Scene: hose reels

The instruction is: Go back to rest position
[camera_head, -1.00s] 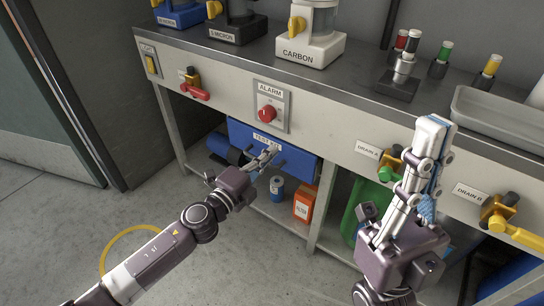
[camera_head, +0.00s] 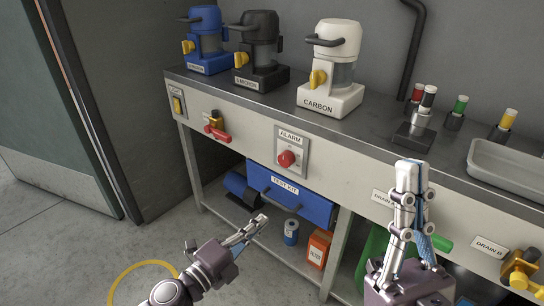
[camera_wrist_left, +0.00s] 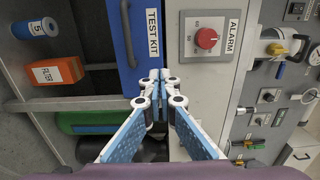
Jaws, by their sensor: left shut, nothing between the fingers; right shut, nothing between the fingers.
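My left gripper (camera_head: 262,222) is shut and empty in the head view, low in front of the bench's lower shelf. In the left wrist view its fingertips (camera_wrist_left: 156,76) meet in front of the bench, near the blue test kit case (camera_wrist_left: 120,35) and the red alarm button (camera_wrist_left: 206,38). My right gripper (camera_head: 411,165) is shut and empty, pointing up in front of the bench's right part. It covers part of the Drain A label.
The bench (camera_head: 240,115) carries blue, black and white filter housings (camera_head: 330,95) and a metal tray (camera_head: 508,163). A blue can (camera_head: 291,232) and an orange box (camera_head: 318,250) stand below. A yellow hose loop (camera_head: 135,268) lies on the floor. Floor at left is clear.

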